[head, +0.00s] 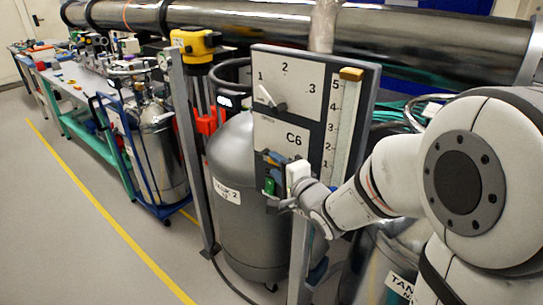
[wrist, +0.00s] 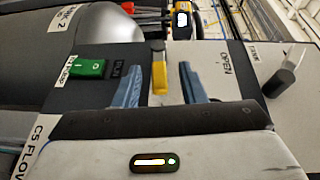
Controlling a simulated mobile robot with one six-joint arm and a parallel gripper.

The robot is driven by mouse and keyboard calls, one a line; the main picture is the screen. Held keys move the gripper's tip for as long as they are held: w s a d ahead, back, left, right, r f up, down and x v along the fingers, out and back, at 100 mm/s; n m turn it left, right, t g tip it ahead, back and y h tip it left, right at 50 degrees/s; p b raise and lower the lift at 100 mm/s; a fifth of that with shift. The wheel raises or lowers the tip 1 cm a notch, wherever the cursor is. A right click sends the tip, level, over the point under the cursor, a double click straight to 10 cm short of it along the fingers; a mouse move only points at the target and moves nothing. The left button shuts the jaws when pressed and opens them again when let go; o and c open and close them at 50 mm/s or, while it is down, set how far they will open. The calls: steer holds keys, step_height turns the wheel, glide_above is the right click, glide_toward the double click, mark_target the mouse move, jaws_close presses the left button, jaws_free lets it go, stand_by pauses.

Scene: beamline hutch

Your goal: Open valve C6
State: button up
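The C6 panel (head: 292,105) stands upright in front of a grey tank. In the wrist view a yellow lever handle (wrist: 159,75) lies between the two blue fingers of my gripper (wrist: 161,66), with a visible gap on each side. My gripper also shows in the head view (head: 273,162), at the lower part of the panel, where it largely hides the lever. The fingers are open. An OPEN label (wrist: 228,63) is to the right of the fingers in the wrist view. Whether the fingers touch the panel is unclear.
A green rocker switch (wrist: 87,68) is close to the fingers. A selector knob (head: 271,99) sits above C6, and a scale with a brown slider (head: 351,74) runs down the right side. Tank 2 (head: 243,225) stands behind. The floor at left is clear.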

steer(key=x, duration=0.4)
steer(key=shift+w+d+f, duration=0.1)
steer(key=shift+w, duration=0.45)
jaws_close()
